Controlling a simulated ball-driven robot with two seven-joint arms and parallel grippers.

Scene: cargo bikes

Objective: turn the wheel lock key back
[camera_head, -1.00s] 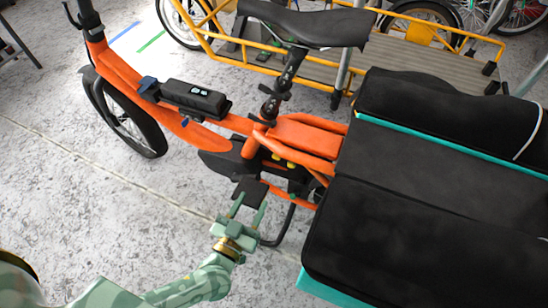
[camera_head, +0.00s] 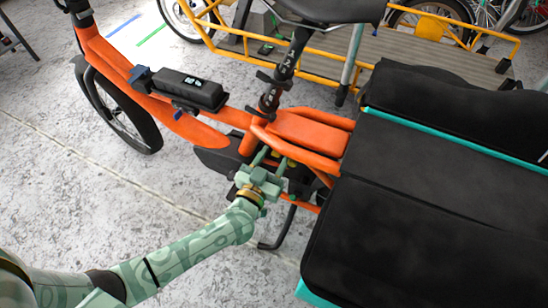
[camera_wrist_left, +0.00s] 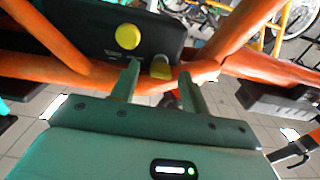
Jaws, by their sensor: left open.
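The orange cargo bike (camera_head: 125,82) stands across the head view. In the left wrist view a black box (camera_wrist_left: 75,25) sits behind orange frame tubes. It bears a round yellow knob (camera_wrist_left: 128,36) and a lower yellow piece (camera_wrist_left: 160,68); I cannot tell for sure which one is the wheel lock key. My left gripper (camera_head: 272,158) reaches to the frame below the orange rear section. In the left wrist view my left gripper (camera_wrist_left: 159,71) is open, with the lower yellow piece showing between its fingertips. Contact is not clear. My right gripper is not in view.
Orange frame tubes (camera_wrist_left: 50,52) cross close around the fingers. The black cushions (camera_head: 400,210) of the cargo box lie to the right. A black kickstand (camera_head: 283,232) stands below the gripper. The yellow cargo bike (camera_head: 400,62) is behind. Grey floor is open at the left.

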